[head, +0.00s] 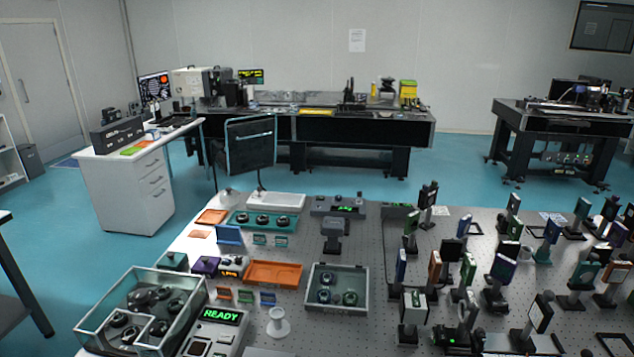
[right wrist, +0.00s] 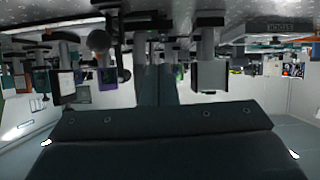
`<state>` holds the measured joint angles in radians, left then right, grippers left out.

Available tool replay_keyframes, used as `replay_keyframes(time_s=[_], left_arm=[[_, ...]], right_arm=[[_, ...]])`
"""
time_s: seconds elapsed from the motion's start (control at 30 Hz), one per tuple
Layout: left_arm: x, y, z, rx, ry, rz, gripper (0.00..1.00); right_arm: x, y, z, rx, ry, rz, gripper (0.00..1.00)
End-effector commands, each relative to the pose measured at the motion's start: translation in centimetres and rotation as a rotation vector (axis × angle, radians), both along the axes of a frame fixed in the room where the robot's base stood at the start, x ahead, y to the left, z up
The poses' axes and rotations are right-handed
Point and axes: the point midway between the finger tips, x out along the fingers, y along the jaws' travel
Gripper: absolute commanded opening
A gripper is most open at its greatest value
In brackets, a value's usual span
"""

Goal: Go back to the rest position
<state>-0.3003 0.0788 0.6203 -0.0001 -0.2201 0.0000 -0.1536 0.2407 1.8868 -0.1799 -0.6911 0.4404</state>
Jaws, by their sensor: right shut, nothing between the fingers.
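My right gripper (right wrist: 158,84) shows in the right wrist view, its two grey fingers together in the middle of the picture. It is shut with nothing between the fingers. The wide dark body of that gripper fills the lower part of that view. The picture there is upside down, with the table's optics hanging from the top. Neither of my arms shows in the head view, and my left gripper is not in view.
The optical table (head: 380,270) holds a clear case (head: 100,312), an orange tray (head: 273,274), a READY instrument (head: 215,325) and many mounted optics at right. Blue floor (head: 70,270) lies clear at left.

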Motion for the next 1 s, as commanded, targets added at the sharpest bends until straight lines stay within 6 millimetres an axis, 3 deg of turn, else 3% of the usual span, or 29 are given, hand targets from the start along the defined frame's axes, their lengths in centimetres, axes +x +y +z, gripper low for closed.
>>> replay_keyframes(time_s=[0.2, 0.3, 0.6, 0.77, 1.0], left_arm=[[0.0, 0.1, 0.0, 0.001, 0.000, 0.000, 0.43], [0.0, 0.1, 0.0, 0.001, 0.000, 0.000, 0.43], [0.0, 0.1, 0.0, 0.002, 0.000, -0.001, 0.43], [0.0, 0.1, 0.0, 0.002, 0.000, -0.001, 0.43], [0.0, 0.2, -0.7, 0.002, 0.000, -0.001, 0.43]], right_arm=[[-10.1, 1.5, -1.7, -0.006, 0.306, -0.012, 0.00], [-14.1, 2.3, -1.8, -0.005, 0.426, 0.003, 0.00], [-22.5, 4.3, -0.9, 0.008, 0.673, 0.063, 0.00], [-26.3, 5.3, 0.0, 0.018, 0.777, 0.102, 0.00], [-24.9, 4.8, -5.2, 0.024, 0.795, 0.102, 0.00]])
